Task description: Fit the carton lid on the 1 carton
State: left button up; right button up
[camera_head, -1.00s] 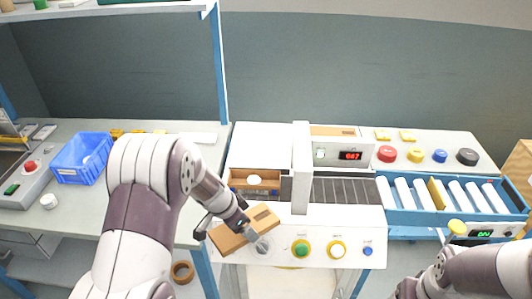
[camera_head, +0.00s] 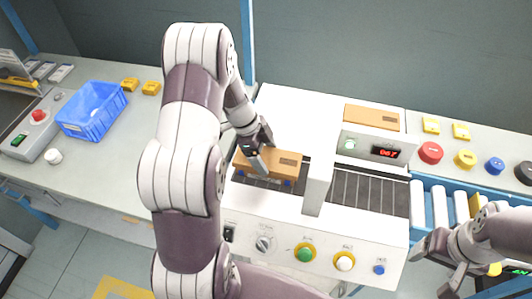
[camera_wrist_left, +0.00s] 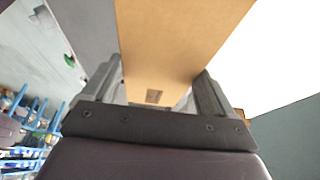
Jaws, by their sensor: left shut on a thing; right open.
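The brown carton lid (camera_head: 284,158) is over the left end of the conveyor, in the jaws of my left gripper (camera_head: 262,160). In the left wrist view the lid (camera_wrist_left: 175,45) lies as a brown board between the two fingers (camera_wrist_left: 157,95). The open carton, seen earlier at this spot, is almost wholly hidden under the lid. I cannot tell whether the lid rests on it or is held just above. My right gripper (camera_head: 440,262) is open and empty at the lower right, in front of the roller track.
A white arch (camera_head: 319,165) stands over the conveyor (camera_head: 365,194), just right of the lid. Another flat brown piece (camera_head: 371,116) lies on the machine behind. A blue crate (camera_head: 90,112) stands on the left bench. Buttons (camera_head: 304,254) line the machine's front.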

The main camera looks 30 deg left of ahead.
pick_arm(q)
jog(key=shift+f, duration=0.35)
jog(key=shift+s+a, duration=0.1)
